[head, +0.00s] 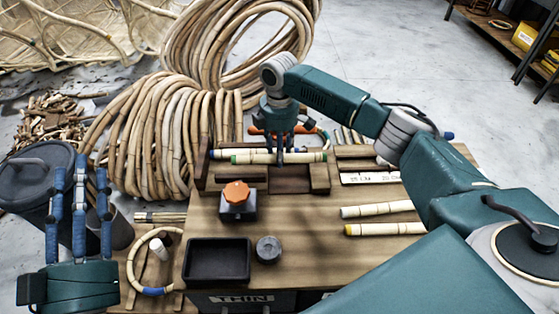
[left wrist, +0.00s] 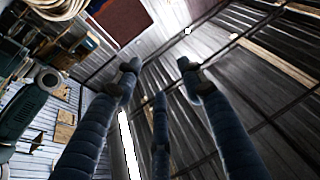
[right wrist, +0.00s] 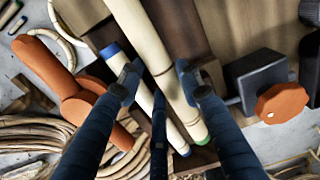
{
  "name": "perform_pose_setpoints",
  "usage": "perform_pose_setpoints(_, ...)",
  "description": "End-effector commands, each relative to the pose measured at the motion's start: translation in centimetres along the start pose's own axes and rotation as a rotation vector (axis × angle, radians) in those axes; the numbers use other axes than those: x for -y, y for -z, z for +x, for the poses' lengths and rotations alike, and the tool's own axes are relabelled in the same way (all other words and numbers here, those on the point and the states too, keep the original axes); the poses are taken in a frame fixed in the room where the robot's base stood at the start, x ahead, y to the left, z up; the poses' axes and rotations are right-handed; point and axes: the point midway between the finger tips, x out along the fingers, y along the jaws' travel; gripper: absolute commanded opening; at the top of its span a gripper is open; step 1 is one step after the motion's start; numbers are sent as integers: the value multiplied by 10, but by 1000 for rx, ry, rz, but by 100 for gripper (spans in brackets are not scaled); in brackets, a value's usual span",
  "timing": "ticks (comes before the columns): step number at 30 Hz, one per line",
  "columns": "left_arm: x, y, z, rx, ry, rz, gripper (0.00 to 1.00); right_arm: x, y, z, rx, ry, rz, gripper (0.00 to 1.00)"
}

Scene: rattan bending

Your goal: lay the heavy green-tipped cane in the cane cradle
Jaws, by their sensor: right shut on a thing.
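The green-tipped cane (head: 256,159) lies level, left to right, over the wooden frame that looks like the cane cradle (head: 203,172). Its green end points left in the head view. My right gripper (head: 286,155) points down and is shut on this cane near its middle. The cane also runs between the fingers in the right wrist view (right wrist: 152,42). A blue-tipped cane (right wrist: 140,88) lies just beside it. I cannot tell whether the held cane rests on the cradle. My left gripper (head: 80,185) is open and empty at the left, away from the bench.
A clamp with an orange knob (head: 237,192) stands just in front of the cradle. A black tray (head: 217,279) and a grey round weight (head: 268,249) are nearer. A pale cane (head: 376,210) and a yellow-tipped cane (head: 385,229) lie at the right. Cane coils (head: 150,135) stand behind left.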

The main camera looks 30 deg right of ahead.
Motion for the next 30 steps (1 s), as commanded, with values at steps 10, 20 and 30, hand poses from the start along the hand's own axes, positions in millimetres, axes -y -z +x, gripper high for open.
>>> perform_pose_setpoints(10, -6, 56, -7, -255, -12, -10, 40, 0, 0, 30, 0, 1, -1, 7)
perform_pose_setpoints(20, -6, 59, -8, -266, -12, -11, 40, 0, 0, 31, 0, 0, 0, 7)
perform_pose_setpoints(30, -6, 52, -6, -238, -11, -9, 40, 0, 0, 33, 0, 1, 0, 54)
